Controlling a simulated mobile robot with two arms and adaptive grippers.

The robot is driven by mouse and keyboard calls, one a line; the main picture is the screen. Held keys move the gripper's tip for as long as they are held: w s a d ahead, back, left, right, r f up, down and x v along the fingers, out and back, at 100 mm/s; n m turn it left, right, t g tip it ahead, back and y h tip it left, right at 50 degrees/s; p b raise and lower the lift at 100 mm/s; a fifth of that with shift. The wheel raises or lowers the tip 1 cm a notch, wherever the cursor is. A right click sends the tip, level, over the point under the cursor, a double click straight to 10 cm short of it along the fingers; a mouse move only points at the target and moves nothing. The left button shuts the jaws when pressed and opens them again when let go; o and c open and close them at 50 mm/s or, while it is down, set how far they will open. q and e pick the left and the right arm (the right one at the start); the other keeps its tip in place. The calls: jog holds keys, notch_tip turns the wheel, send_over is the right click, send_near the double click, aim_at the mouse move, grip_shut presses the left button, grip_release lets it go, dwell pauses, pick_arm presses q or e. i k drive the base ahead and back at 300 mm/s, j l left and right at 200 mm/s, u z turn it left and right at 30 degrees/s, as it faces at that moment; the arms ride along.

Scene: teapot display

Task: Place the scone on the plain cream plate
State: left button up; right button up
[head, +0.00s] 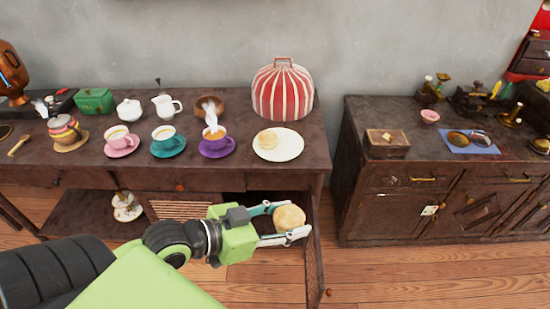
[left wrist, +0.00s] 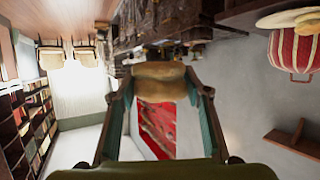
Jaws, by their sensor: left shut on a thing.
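My left gripper (head: 287,222) is shut on a round pale-brown scone (head: 289,216), in front of the left table's front edge and clear of the tabletop. In the left wrist view the scone (left wrist: 160,72) sits between the fingertips. The plain cream plate (head: 292,148) lies on the table's right end, beyond my gripper; another scone (head: 268,139) rests on it, left of its middle. The plate's rim (left wrist: 285,19) shows at the top right of the left wrist view. My right gripper is not in view.
A red-and-white striped tea cosy (head: 283,92) stands behind the plate. A purple cup (head: 214,140) on its saucer is just left of it. Teal and pink cups stand farther left. A dark cabinet (head: 365,180) is on the right, across a gap.

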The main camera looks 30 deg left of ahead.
aim_at(290, 150)
jog(key=k+u, duration=0.25)
jog(key=k+j+u, duration=0.25)
jog(key=l+u, duration=0.15)
jog(key=u, duration=0.3)
jog(key=i+l+u, duration=0.1)
jog(key=u, duration=0.35)
jog(key=l+u, duration=0.2)
jog(key=u, duration=0.25)
jog(key=l+u, duration=0.2)
jog(key=u, duration=0.2)
jog(key=l, duration=3.95)
jog(key=i+u, duration=0.05)
jog(key=i, duration=0.1)
